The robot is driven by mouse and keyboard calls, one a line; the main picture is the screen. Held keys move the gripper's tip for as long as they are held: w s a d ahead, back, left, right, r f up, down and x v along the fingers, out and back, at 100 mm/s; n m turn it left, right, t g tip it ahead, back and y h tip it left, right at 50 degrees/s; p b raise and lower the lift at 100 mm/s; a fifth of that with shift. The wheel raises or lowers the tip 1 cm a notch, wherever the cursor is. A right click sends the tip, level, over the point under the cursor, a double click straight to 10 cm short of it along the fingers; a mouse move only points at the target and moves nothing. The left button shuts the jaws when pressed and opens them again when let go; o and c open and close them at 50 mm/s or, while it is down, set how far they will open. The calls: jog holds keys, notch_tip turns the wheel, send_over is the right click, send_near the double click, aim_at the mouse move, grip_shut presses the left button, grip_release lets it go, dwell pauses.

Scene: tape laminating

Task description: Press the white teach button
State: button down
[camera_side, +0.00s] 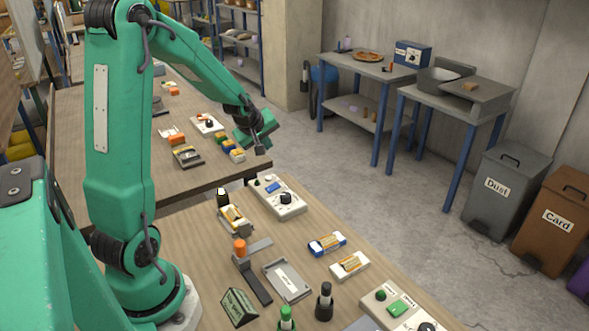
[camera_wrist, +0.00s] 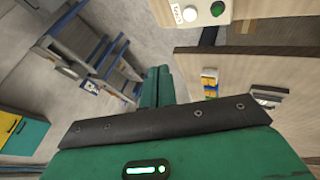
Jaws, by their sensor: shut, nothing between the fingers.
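In the wrist view a white button (camera_wrist: 189,14) sits beside a green button (camera_wrist: 218,9) on a pale control box (camera_wrist: 208,16) at the top edge, partly cut off. In the side view, a pale control box (camera_side: 291,210) with a blue part and a black knob stands at the near table's far end; I cannot make out a white button there. My gripper (camera_side: 262,150) is above and beyond that box, apart from it. In the wrist view my gripper's green fingers (camera_wrist: 158,73) are together and empty, below and left of the white button.
The near table holds an orange-topped dispenser (camera_side: 240,249), a grey tray (camera_side: 287,280), boxes and bottles. Another control box (camera_side: 398,308) is at the front right. A second wooden table (camera_side: 110,141) stands behind. Open floor lies right, before bins (camera_side: 508,180).

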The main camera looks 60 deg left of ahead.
aim_at(267, 179)
jog(key=shift+f, duration=4.1)
jog(key=shift+a+f, duration=0.1)
jog(key=shift+f, duration=0.8)
jog(key=shift+r, duration=0.1)
dwell(0.3)
jog(key=shift+r, duration=0.8)
jog(key=shift+r, duration=0.1)
jog(key=shift+r, duration=2.45)
